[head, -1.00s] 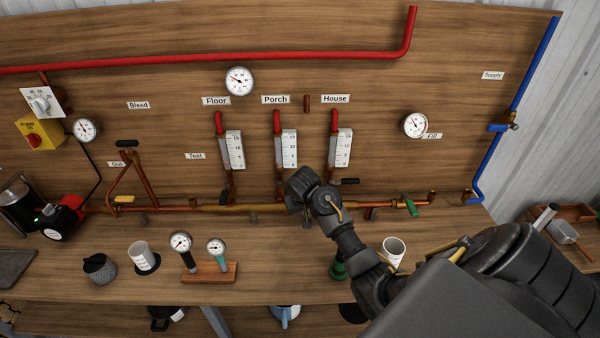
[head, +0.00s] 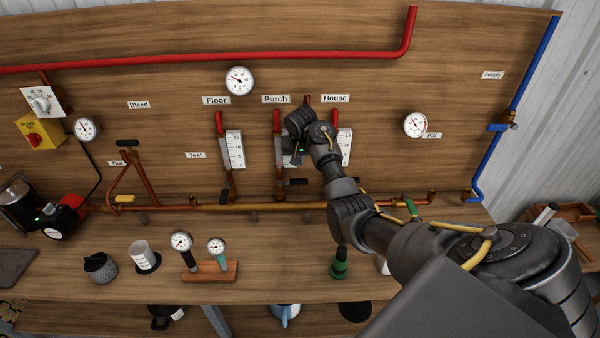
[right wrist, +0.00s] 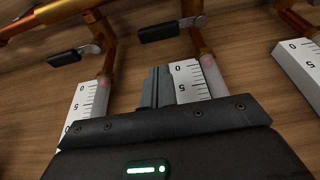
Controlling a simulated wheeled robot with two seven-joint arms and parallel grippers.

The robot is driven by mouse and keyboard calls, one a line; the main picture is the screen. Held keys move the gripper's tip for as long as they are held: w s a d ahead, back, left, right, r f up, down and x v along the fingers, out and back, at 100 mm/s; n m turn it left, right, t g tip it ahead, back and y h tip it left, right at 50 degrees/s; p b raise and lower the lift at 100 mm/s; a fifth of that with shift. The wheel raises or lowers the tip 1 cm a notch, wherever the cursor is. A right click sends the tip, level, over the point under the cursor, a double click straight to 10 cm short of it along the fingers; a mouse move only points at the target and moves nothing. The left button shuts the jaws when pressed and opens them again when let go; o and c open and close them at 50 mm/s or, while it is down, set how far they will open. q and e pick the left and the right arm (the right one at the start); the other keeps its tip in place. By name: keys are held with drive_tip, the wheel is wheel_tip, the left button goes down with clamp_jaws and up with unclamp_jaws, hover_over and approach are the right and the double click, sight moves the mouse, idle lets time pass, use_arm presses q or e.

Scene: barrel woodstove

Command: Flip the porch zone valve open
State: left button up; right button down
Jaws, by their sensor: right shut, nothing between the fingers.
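The porch valve's black lever (head: 295,182) sits under the Porch flow gauge (head: 278,146). It points sideways to the right, across its copper pipe. In the right wrist view, which is upside down, the porch lever (right wrist: 172,28) is at top centre. My right gripper (right wrist: 157,85) is shut and empty, its fingertips in front of the edge of the Porch gauge (right wrist: 190,80), apart from the lever. In the head view the right gripper (head: 296,150) hides part of that gauge. My left gripper is out of view.
The house lever (right wrist: 75,53) lies beside the porch one in the wrist view. The floor lever (head: 224,195) is to the left. The copper manifold (head: 270,207) runs below. A gauge stand (head: 210,272) and a green fitting (head: 339,265) stand on the bench.

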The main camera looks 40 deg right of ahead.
sight(292, 181)
drive_tip(key=x, duration=0.8)
drive_tip(key=shift+w+d+f, duration=0.1)
drive_tip(key=shift+d+f, duration=0.05)
drive_tip(key=shift+f, duration=0.2)
